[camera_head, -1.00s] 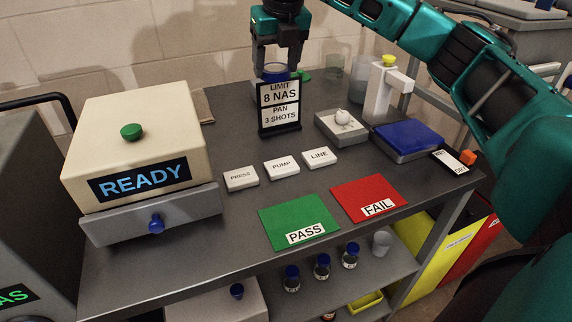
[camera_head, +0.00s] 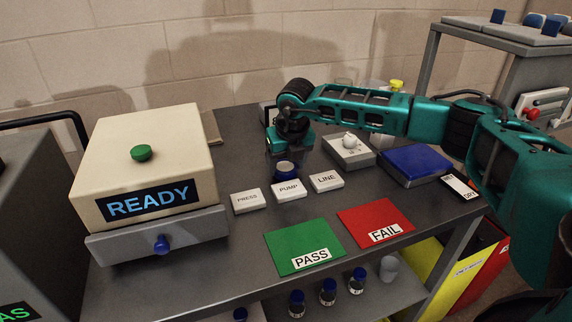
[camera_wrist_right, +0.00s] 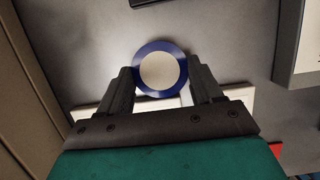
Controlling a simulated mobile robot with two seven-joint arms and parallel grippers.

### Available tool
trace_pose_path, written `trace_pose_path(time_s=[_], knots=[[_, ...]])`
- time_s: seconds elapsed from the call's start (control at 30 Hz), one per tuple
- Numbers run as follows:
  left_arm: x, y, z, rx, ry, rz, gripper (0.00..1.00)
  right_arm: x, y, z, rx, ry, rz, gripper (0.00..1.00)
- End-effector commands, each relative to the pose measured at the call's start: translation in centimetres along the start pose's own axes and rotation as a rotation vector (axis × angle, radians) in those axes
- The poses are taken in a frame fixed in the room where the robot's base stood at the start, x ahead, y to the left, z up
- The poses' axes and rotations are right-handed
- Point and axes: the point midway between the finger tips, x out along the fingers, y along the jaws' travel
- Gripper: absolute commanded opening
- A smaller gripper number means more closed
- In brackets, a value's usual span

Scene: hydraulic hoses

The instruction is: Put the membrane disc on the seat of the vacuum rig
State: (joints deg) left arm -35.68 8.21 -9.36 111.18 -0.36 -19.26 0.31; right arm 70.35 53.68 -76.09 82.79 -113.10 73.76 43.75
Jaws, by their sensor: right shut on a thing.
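My right gripper (camera_head: 287,158) points down over the bench, behind the PUMP card. It is shut on a round piece with a blue rim and a pale middle (camera_head: 286,170). In the right wrist view this blue-rimmed piece (camera_wrist_right: 160,68) lies between the two fingertips (camera_wrist_right: 162,82). I cannot tell whether its pale middle is the membrane disc itself. No part is clearly marked as the vacuum rig; a grey block with a white knob (camera_head: 348,150) stands right of the gripper. My forearm partly hides a white stand with a yellow cap (camera_head: 396,86). My left gripper is out of view.
PRESS (camera_head: 247,201), PUMP (camera_head: 289,190) and LINE (camera_head: 326,181) cards lie in front of the gripper. Green PASS (camera_head: 304,247) and red FAIL (camera_head: 375,222) mats lie nearer. A cream READY box (camera_head: 150,170) stands left, a blue-topped tray (camera_head: 416,163) right.

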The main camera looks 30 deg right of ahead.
Motion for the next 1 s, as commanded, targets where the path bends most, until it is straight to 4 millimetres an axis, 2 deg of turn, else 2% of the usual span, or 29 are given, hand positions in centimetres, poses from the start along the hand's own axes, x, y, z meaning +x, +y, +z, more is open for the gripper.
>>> trace_pose_path(time_s=[0.1,0.47,0.5,0.73,1.0], knots=[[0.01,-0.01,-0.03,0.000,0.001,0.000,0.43,0.71,0.03,-0.24,-0.001,0.000,0.000,0.32],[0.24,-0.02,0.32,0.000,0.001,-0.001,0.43,1.16,0.04,-0.37,-0.001,0.000,0.001,0.32],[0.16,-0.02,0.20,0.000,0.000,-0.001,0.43,0.99,0.04,-0.31,-0.001,-0.001,0.001,0.69],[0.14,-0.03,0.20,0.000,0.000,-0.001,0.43,0.97,0.04,-0.31,-0.001,0.000,0.001,0.91],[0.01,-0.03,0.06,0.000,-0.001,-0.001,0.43,0.72,0.03,-0.22,-0.001,-0.001,0.001,0.91]])
